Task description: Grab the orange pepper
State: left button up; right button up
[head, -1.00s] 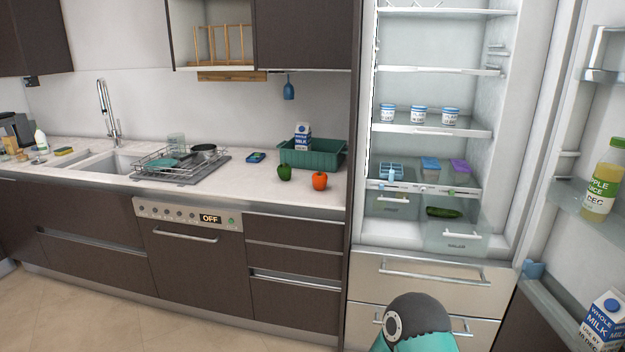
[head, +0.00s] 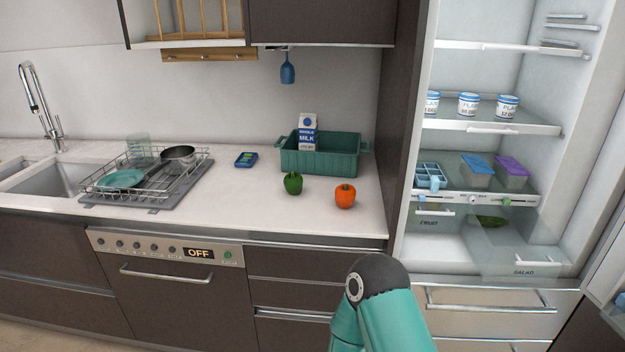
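The orange pepper (head: 345,196) stands on the white countertop near its front edge, to the right of a green pepper (head: 293,184). It is fully visible and nothing touches it. A teal and dark grey arm link of mine rises at the bottom of the head view, below and in front of the pepper. Neither of my grippers shows.
A green crate (head: 340,155) with a milk carton (head: 307,133) stands behind the peppers. A dish rack (head: 150,172) and sink (head: 50,182) lie to the left. The open fridge (head: 490,200) stands to the right.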

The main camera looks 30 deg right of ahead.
aim_at(345, 193)
jog(key=u, duration=0.1)
jog(key=i, duration=1.25)
jog(key=z, duration=1.4)
jog(key=k, duration=0.9)
jog(key=z, duration=0.15)
jog(key=i, duration=0.95)
jog(key=u, duration=0.1)
